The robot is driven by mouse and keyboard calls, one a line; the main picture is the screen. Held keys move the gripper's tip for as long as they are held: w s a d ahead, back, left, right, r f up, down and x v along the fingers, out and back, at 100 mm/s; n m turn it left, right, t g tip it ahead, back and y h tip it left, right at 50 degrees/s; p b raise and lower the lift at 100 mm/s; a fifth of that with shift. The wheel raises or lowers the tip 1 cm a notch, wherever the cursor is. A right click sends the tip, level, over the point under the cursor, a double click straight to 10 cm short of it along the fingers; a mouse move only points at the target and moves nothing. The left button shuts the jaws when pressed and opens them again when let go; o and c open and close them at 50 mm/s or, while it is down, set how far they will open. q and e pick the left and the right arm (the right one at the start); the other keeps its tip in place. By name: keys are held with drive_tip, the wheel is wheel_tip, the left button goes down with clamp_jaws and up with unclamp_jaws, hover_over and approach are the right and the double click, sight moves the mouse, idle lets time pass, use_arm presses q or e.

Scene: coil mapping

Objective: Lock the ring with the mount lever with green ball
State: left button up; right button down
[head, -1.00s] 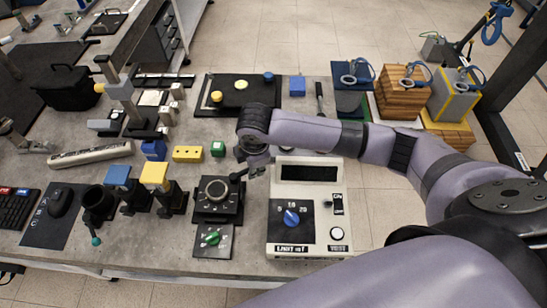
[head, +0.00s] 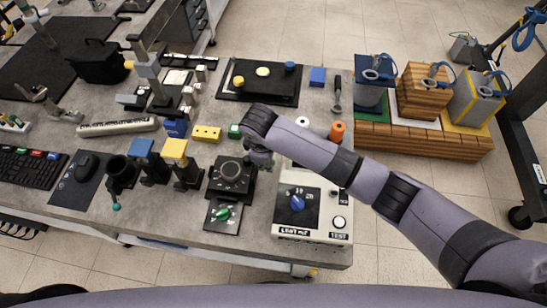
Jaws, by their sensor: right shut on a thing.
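My right gripper (head: 262,163) is low at the mount's right back corner. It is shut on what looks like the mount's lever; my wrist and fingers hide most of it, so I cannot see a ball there. A small teal-green ball (head: 116,207) shows on a black cup-shaped holder (head: 119,172) further left. My left gripper is out of view.
The white control box (head: 310,229) with a blue knob stands right of the mount. A green-knob panel (head: 222,215) lies in front of the mount. Blue-topped (head: 143,147) and yellow-topped (head: 174,149) stands are close on its left. An orange cylinder (head: 337,132) stands behind the box.

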idle(0.3)
drive_tip(key=c, duration=1.6)
unclamp_jaws()
drive_tip(key=shift+o, duration=0.2)
drive_tip(key=shift+r, duration=0.1)
wheel_tip(320, 180, up, 12)
drive_tip(key=s, duration=0.2)
drive_tip(key=shift+a, duration=0.3)
drive_tip(key=shift+s+f, duration=0.15)
drive_tip(key=shift+f, duration=0.05)
